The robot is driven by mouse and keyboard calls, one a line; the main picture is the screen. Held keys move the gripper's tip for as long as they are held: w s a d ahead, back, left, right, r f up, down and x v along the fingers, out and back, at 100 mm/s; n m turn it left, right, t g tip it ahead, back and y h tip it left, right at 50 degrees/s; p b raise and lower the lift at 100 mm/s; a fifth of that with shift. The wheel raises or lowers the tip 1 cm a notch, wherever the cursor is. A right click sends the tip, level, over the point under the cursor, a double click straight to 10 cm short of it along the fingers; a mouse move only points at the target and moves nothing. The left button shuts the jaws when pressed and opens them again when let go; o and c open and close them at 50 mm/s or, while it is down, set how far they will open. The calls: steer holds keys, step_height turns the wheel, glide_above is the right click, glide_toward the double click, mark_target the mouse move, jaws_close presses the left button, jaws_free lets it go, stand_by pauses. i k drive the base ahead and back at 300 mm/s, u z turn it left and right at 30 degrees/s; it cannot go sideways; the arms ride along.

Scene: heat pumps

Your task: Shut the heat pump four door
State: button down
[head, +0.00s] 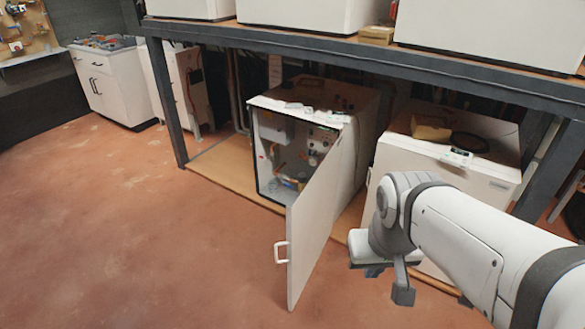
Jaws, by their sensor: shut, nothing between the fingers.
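A white heat pump (365,110) stands on the low wooden shelf with its door (315,228) swung wide open toward me. The door is hinged on the cabinet's right side, and its white handle (281,252) is on the free edge at the left. Pipes and parts (290,165) show inside the cabinet. No number is readable on it, so I cannot tell whether it is heat pump four. My gripper (388,285) is shut and empty, to the right of the open door and apart from it, in front of the neighbouring unit.
A closed white heat pump (440,165) stands to the right, partly behind my arm. A dark metal rack post (167,100) rises at the left of the shelf, and a rack beam (330,43) crosses above. The reddish floor (130,230) at left is clear.

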mark_target(309, 222)
steer(key=u, duration=0.55)
steer(key=i, duration=1)
